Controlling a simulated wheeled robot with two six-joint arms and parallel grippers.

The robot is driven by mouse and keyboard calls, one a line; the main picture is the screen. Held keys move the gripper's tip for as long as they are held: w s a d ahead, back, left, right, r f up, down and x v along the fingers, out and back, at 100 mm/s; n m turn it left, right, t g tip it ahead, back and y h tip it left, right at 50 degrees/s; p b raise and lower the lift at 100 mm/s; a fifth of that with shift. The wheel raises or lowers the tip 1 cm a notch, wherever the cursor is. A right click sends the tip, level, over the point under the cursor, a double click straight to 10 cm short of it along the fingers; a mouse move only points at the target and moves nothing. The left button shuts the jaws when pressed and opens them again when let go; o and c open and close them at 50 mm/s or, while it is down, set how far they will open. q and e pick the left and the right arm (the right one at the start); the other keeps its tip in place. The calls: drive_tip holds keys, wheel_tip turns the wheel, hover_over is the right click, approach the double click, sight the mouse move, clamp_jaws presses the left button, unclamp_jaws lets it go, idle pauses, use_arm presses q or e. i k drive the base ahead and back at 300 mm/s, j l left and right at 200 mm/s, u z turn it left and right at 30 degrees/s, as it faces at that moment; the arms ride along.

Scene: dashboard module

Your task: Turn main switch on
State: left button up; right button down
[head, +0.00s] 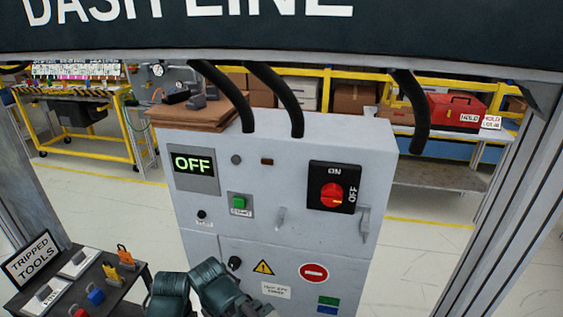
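The main switch (333,194) is a round red knob on a black square plate (346,176), high on the right of a light grey cabinet (280,230). ON is printed above the knob and OFF to its right. The knob's yellow mark points right, on the OFF side. A display (194,163) at the cabinet's upper left reads OFF in green. Nothing touches the knob. Dark teal links of mine show at the bottom edge, in front of the cabinet's lower left. No gripper fingers can be seen.
A green start button (239,202) sits left of the switch, and a metal latch (364,222) just below its right side. Black hoses (285,100) enter the cabinet top. A dark tripped-tools stand (88,282) is at lower left. Open floor lies right of the cabinet.

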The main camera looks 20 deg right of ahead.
sight(332, 194)
drive_tip(key=k+z, duration=0.1)
drive_tip(key=z, duration=1.1)
